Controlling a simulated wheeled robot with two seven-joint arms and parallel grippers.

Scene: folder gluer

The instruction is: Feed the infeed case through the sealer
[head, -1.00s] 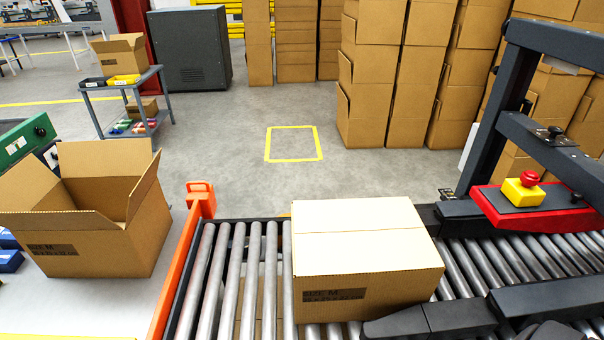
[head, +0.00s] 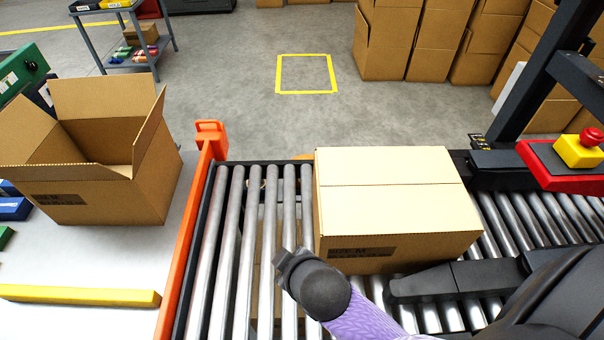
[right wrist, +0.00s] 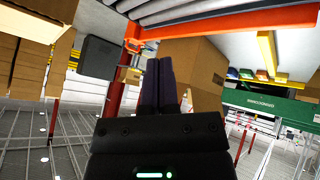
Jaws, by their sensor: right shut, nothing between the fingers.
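The infeed case (head: 392,200), a closed cardboard box with a "SIZE M" label, sits on the roller conveyor (head: 235,250) in the head view. Its top flaps lie flat. The sealer's dark frame (head: 530,95) stands to its right, with a red panel bearing a yellow box and red button (head: 580,148). My right arm reaches in from the lower right, its dark end in front of the case's lower left corner. In the right wrist view my right gripper (right wrist: 160,62) is shut and empty. I cannot tell whether the arm touches the case. My left gripper is out of view.
An orange rail (head: 190,245) closes the conveyor's left end. An open carton (head: 110,170) stands on the pale table to its left, near a yellow bar (head: 80,295). A dark guide (head: 450,280) runs along the case's near side. Stacked cartons (head: 400,40) stand behind.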

